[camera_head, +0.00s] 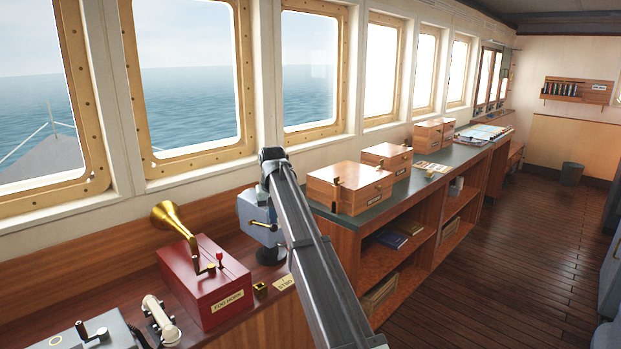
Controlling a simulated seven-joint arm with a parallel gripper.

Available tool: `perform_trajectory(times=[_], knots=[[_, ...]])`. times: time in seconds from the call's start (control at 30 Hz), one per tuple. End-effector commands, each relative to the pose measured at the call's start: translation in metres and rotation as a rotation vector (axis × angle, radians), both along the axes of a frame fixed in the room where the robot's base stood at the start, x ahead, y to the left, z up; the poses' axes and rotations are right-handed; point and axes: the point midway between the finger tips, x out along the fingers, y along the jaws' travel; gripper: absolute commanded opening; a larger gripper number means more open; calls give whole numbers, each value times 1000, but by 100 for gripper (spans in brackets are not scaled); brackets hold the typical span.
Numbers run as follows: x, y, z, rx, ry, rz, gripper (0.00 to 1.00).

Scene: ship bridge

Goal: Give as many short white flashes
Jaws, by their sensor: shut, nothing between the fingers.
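A blue-grey boxy device (252,214), which looks like the signal lamp, stands on a round black base (271,255) on the wooden counter. A brass lever (261,224) sticks out from its side. My arm passes in front of its right part and hides it. I cannot see its front glass or any light from it. My arm rises from the bottom edge to a dark joint just above and right of the device. My gripper does not show; the arm beyond that joint is hidden or out of view.
A red fog horn box (207,281) with a brass horn stands left of the device. A handset (159,318) and a grey cranked box (85,335) are nearer. A small brass-topped block (260,288) and a label card (283,284) lie in front. Wooden boxes (350,187) stand right.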

Motion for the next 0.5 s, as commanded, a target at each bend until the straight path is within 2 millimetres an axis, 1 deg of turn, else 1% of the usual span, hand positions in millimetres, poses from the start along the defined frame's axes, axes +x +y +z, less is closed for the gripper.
perform_trajectory(times=[0.1, 0.5], knots=[[1, 0, 11, 0, -1, 0, 0], [1, 0, 43, 0, -1, 0, 0]])
